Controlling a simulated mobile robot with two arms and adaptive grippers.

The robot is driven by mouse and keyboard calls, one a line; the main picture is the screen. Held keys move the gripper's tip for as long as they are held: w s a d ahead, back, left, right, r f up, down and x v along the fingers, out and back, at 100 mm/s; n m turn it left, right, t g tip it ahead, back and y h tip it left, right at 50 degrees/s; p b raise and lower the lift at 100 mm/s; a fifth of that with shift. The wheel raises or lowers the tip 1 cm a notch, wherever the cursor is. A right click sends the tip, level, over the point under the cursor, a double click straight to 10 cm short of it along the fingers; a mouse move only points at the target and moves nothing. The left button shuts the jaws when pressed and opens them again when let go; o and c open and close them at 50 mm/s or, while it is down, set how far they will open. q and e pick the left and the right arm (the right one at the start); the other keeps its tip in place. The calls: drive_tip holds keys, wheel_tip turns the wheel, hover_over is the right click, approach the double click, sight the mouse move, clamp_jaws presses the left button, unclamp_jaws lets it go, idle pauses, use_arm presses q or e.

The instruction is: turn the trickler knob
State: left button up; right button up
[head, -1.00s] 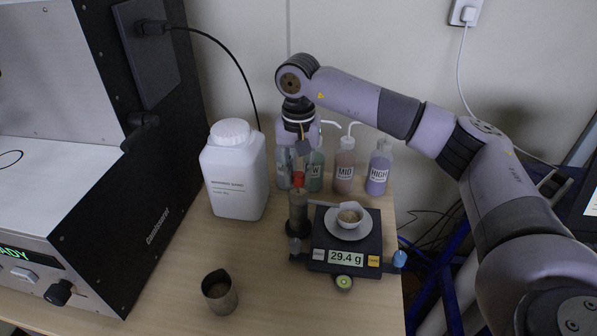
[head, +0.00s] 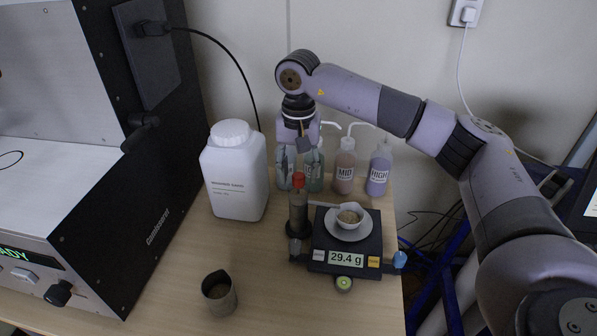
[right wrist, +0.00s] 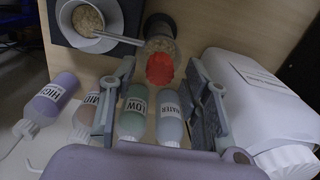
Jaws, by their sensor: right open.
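The trickler (head: 299,214) is a slim upright cylinder of brownish material, left of the balance, with a red knob (head: 298,180) on top. My right gripper (head: 299,170) is open and points down above the trickler. In the right wrist view the red knob (right wrist: 160,68) lies between the two spread fingers (right wrist: 161,75), with a gap on each side and no visible contact. A small tube leads from the trickler to a white bowl (head: 349,217) of grainy material on the balance (head: 326,258), which reads 29.4 g. My left gripper is not in view.
A large white jug (head: 238,170) stands left of the trickler. Labelled wash bottles (head: 344,172) stand behind it. A metal cup (head: 219,293) is at the front, and the dark-sided analyser (head: 140,190) is at left. The table between jug and cup is clear.

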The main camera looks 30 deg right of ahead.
sight(298, 175)
wheel_tip(298, 175, up, 11)
drive_tip(key=shift+r, duration=0.15)
idle(0.6)
